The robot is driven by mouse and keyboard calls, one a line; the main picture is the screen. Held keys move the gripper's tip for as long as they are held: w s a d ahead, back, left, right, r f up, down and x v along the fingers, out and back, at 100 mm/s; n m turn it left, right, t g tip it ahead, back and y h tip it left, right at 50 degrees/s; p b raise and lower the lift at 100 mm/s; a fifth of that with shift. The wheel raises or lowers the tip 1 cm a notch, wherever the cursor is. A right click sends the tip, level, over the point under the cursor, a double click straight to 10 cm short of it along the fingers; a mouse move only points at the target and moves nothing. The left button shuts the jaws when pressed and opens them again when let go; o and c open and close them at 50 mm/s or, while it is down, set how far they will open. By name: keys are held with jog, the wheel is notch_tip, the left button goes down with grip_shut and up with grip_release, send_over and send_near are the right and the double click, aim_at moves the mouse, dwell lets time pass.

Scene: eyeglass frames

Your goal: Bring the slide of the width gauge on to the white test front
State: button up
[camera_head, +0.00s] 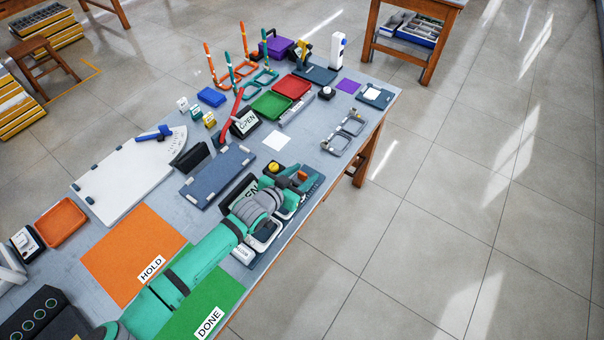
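My gripper (299,183) is at the end of my teal arm, low over a dark blue plate (317,188) at the table's front right edge. A small orange part shows by the fingers, and a yellow knob (273,167) stands just left of them. I cannot tell whether the fingers are open or closed on anything. The plate may be the width gauge; its slide cannot be made out for certain. White-rimmed parts (264,233) lie below my wrist, partly hidden by it. I cannot tell whether one is the white test front.
A long dark blue board (217,176) lies left of my gripper. A white board with a blue pointer (155,135) is farther left. Grey frames (343,131) lie near the right edge. Orange (133,252) and green (222,290) mats lie beside my arm. Upright posts and trays crowd the back.

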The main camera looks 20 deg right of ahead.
jog(key=v, duration=1)
jog(key=shift+s+a, duration=0.25)
jog(key=shift+a, duration=0.15)
